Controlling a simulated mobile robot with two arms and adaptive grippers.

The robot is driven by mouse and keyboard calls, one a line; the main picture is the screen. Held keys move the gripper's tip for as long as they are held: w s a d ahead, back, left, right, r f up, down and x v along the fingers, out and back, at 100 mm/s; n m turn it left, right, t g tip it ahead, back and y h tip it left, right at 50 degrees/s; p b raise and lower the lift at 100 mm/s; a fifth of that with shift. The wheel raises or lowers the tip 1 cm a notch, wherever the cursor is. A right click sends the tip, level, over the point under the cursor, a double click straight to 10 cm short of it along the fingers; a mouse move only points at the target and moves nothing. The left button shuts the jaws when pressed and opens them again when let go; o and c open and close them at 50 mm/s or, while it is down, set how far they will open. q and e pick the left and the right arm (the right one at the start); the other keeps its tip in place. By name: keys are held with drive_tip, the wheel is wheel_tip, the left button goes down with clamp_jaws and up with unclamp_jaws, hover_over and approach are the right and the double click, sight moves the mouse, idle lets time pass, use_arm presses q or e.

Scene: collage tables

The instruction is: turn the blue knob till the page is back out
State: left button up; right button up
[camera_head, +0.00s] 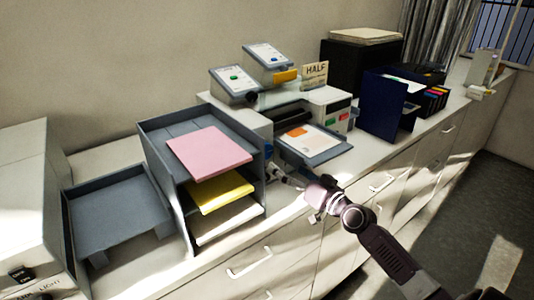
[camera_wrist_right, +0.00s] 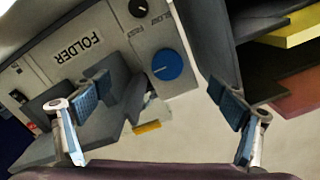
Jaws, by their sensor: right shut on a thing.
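The blue knob (camera_wrist_right: 168,65) is on the pale panel of a machine marked FOLDER, below a smaller black dial, in the right wrist view. My right gripper (camera_wrist_right: 162,98) is open around the line to the knob. Its two fingers are well apart, with clear gaps between each finger and the knob. In the head view my right gripper (camera_head: 285,180) is at the machine's near side, left of its grey tray. A white page with an orange patch (camera_head: 312,138) lies on that tray (camera_head: 328,155). My left gripper is not in view.
A grey tiered rack (camera_head: 178,205) with pink, yellow and white paper stands close left of my right gripper. An empty grey tray (camera_head: 115,215) is further left. A dark blue stand (camera_head: 385,110) is at the right. The counter's front edge runs below.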

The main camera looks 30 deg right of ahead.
sight(267, 155)
drive_tip(key=shift+o, duration=0.5)
drive_tip(key=shift+w+a+r+t, duration=0.15)
drive_tip(key=shift+w+r, duration=0.15)
drive_tip(key=shift+r, duration=0.3)
drive_tip(key=shift+w+d+r+t, duration=0.15)
drive_tip(key=shift+w+r, duration=0.1)
drive_tip(key=shift+r, duration=0.35)
drive_tip(key=w, duration=0.2)
drive_tip(key=w+a, duration=0.1)
drive_tip(key=w, duration=0.2)
drive_tip(key=w+a+f+p, duration=0.1)
drive_tip(key=w, duration=0.1)
drive_tip(key=shift+w+a+f, duration=0.1)
drive_tip(key=shift+w, duration=0.05)
drive_tip(key=shift+c, duration=0.5)
drive_tip(key=shift+w, duration=0.2)
drive_tip(key=shift+w+d+f, duration=0.1)
drive_tip(key=shift+w+d, duration=0.05)
drive_tip(key=shift+d, duration=0.1)
